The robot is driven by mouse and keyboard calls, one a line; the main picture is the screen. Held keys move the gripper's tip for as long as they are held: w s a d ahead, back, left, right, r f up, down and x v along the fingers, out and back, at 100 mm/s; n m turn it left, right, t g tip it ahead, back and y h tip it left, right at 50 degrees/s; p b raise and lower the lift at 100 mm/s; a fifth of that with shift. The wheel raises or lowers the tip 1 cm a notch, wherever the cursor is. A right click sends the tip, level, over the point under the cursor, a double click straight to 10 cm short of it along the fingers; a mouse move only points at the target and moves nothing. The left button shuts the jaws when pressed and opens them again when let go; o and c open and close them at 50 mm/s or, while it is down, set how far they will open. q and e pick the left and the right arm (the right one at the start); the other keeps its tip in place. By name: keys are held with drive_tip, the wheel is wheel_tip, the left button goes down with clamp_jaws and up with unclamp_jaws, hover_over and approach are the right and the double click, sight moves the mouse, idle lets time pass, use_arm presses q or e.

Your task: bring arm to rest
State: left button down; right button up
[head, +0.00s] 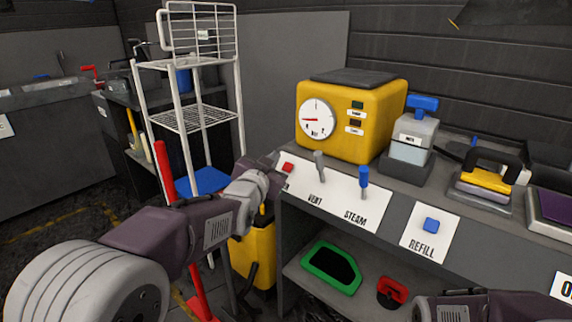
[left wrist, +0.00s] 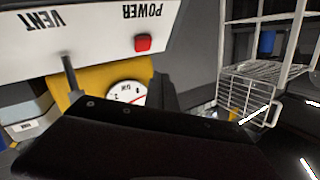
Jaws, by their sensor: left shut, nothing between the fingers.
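My left arm reaches in from the lower left of the head view. Its gripper (head: 268,168) is shut and empty, at the left end of the bench's white label panel (head: 340,203). It is close beside the red power button (head: 288,167); I cannot tell whether they touch. The left wrist view is upside down: the dark gripper body (left wrist: 140,145) fills the lower part, with the red button (left wrist: 143,44) and the VENT lever (left wrist: 69,75) beyond it. Part of my right arm shows at the lower right of the head view; its gripper is out of sight.
A yellow steam machine (head: 350,118) with a dial stands on the bench. A blue-handled STEAM lever (head: 364,178) and blue REFILL button (head: 431,225) are right of the gripper. A white wire rack (head: 190,120) and yellow bin (head: 253,258) stand close to my left arm.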

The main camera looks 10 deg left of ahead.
use_arm(q)
drive_tip(key=shift+s+a+r, duration=0.25)
drive_tip(key=shift+s+r, duration=0.1)
drive_tip(key=shift+r, duration=0.05)
drive_tip(key=s+a+f+n+g+y, duration=0.1)
drive_tip(key=s+a+f+g, duration=0.3)
drive_tip(key=f, duration=0.6)
drive_tip(key=s+d+f+n+g, duration=0.1)
drive_tip(key=s+f+g, duration=0.3)
drive_tip(key=f, duration=0.6)
drive_tip(key=s+f+n+g, duration=0.2)
drive_tip(key=s+f+g, duration=0.3)
drive_tip(key=s, duration=0.6)
drive_tip(key=s+f+n+g, duration=0.1)
drive_tip(key=s+f+g, duration=0.2)
drive_tip(key=s+f, duration=0.6)
wheel_tip(320, 180, up, 33)
drive_tip(key=s+p, duration=0.1)
drive_tip(key=p, duration=3)
drive_tip(key=shift+s+a, duration=0.15)
drive_tip(key=shift+a, duration=0.15)
